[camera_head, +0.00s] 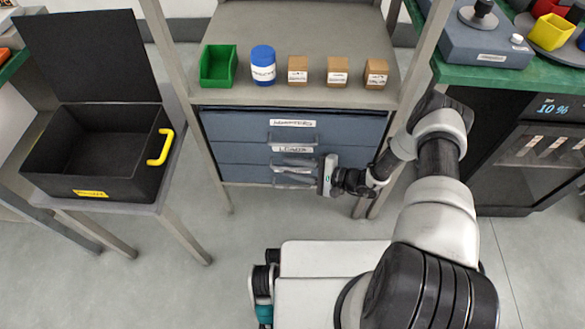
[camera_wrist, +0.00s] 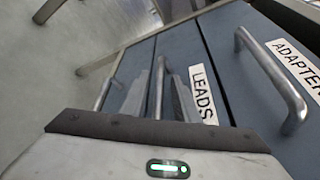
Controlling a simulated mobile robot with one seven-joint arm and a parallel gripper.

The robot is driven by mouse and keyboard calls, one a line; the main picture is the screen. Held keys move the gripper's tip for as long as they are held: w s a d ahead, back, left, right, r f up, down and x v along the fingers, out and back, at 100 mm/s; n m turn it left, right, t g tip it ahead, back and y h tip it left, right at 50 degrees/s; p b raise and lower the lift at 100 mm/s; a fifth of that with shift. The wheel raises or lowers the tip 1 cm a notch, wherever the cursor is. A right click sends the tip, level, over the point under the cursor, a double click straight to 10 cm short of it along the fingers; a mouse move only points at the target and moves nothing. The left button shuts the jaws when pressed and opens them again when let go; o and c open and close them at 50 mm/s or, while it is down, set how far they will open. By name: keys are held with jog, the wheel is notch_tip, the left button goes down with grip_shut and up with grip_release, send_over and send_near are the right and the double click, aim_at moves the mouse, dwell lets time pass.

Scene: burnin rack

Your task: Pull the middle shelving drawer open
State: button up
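The drawer unit is blue-grey with stacked fronts under a shelf. The middle drawer (camera_wrist: 188,50) carries the label LEADS (camera_head: 290,149), also in the wrist view (camera_wrist: 203,93). Its metal bar handle (camera_wrist: 160,86) is partly hidden by the fingers. All drawer fronts look closed and flush. My gripper (camera_head: 298,175) is at the front of the unit, coming from the right. In the wrist view my gripper (camera_wrist: 160,100) has one finger on each side of the middle handle, with visible gaps. It looks open, and firm contact is not visible.
The top drawer handle (camera_wrist: 275,75) and bottom drawer handle (camera_wrist: 104,93) flank the middle one. A black open case (camera_head: 95,180) stands left. Floor before the unit is clear.

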grip_shut()
jog(key=shift+s, duration=0.1)
